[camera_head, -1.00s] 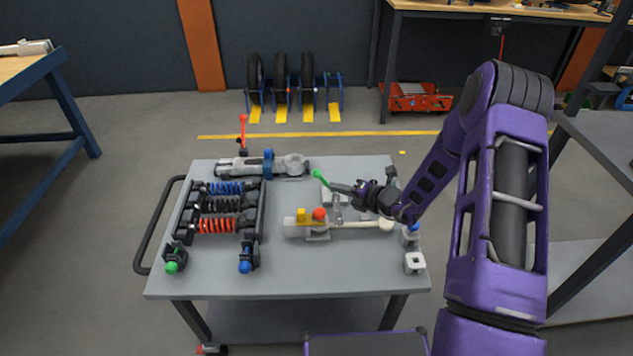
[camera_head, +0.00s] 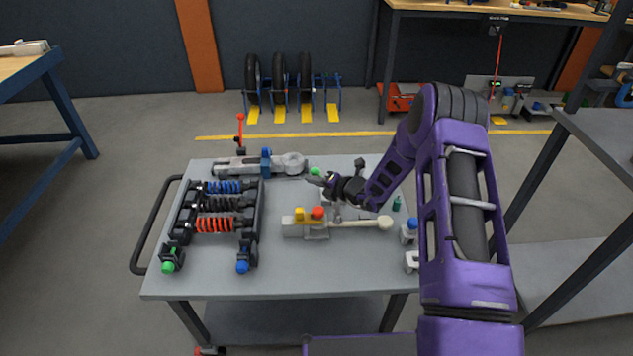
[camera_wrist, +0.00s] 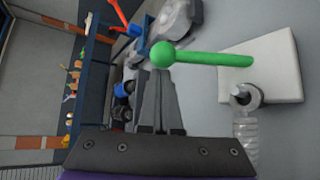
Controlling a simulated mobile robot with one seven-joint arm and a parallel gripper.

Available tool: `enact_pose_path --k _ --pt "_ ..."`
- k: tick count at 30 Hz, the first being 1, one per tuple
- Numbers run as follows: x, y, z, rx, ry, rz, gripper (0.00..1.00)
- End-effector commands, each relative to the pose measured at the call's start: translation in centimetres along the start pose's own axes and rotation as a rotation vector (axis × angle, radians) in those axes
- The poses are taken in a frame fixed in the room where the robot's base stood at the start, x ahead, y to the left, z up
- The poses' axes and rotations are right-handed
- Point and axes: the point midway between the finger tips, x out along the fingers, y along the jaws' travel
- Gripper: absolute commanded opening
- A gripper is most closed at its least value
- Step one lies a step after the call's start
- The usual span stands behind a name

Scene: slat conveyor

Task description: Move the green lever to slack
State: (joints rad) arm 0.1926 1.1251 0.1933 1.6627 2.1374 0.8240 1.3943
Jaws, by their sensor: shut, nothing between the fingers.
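The green lever shows in the wrist view as a green ball knob (camera_wrist: 163,54) on a green rod (camera_wrist: 215,58). The rod runs right to a white square plate (camera_wrist: 285,80) with a grey ring fitting at its edge. In the head view the green knob (camera_head: 316,171) stands at the middle back of the grey cart, and my gripper hides most of its rod. My gripper (camera_head: 315,181) is shut and empty, with its tips right by the knob. In the wrist view the fingertips (camera_wrist: 160,74) end just at the knob; I cannot tell whether they touch. No slack marking is readable.
A white bar with yellow and red knobs (camera_head: 357,223) lies just in front of my gripper. A rack of coloured springs (camera_head: 216,203) is at left, a grey clamp part (camera_head: 289,163) behind.

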Motion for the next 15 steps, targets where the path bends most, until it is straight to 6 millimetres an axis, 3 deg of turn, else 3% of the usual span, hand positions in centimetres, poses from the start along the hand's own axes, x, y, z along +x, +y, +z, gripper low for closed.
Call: enact_pose_path --k 15 --pt "-0.43 0.11 0.40 0.000 -0.001 0.000 0.00"
